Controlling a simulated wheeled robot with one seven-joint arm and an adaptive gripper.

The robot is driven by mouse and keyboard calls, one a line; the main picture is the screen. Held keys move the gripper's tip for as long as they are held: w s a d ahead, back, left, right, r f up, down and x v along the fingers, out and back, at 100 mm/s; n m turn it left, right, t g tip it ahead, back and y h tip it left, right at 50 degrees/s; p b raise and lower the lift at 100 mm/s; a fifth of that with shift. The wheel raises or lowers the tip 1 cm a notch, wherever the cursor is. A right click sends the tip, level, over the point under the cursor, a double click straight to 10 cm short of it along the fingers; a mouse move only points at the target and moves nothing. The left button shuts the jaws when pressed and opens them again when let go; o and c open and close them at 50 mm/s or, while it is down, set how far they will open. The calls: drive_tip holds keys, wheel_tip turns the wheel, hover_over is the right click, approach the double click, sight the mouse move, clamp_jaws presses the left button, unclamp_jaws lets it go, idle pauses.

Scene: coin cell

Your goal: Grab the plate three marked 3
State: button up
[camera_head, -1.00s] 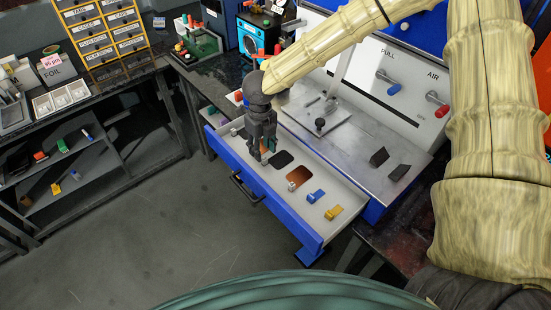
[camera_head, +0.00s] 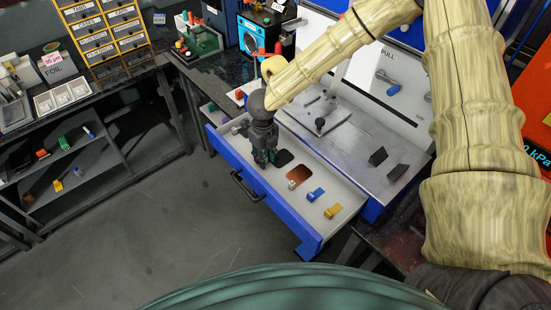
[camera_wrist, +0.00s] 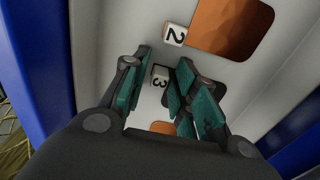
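My gripper (camera_head: 265,160) is down in the open blue drawer, with its fingers pointing at the drawer floor. In the wrist view my gripper (camera_wrist: 163,58) is open, and a white tag marked 3 (camera_wrist: 160,77) shows between its fingers. Plate three is the dark plate (camera_head: 284,157) beside the gripper; in the wrist view the right finger hides most of it. Whether the fingers touch the tag I cannot tell. A copper plate (camera_wrist: 232,27) with a white tag marked 2 (camera_wrist: 174,35) lies beyond it; the copper plate also shows in the head view (camera_head: 300,176).
The blue drawer (camera_head: 285,222) has raised walls. A blue clip (camera_head: 315,195) and a yellow clip (camera_head: 332,211) lie toward its near end. A steel worktop (camera_head: 350,150) stands just right of the drawer. Part of another orange plate (camera_wrist: 162,127) shows behind the fingers.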

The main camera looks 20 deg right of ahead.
clamp_jaws()
drive_tip(key=shift+a+r+b, duration=0.1)
drive_tip(key=shift+r+b, duration=0.05)
drive_tip(key=shift+b, duration=0.15)
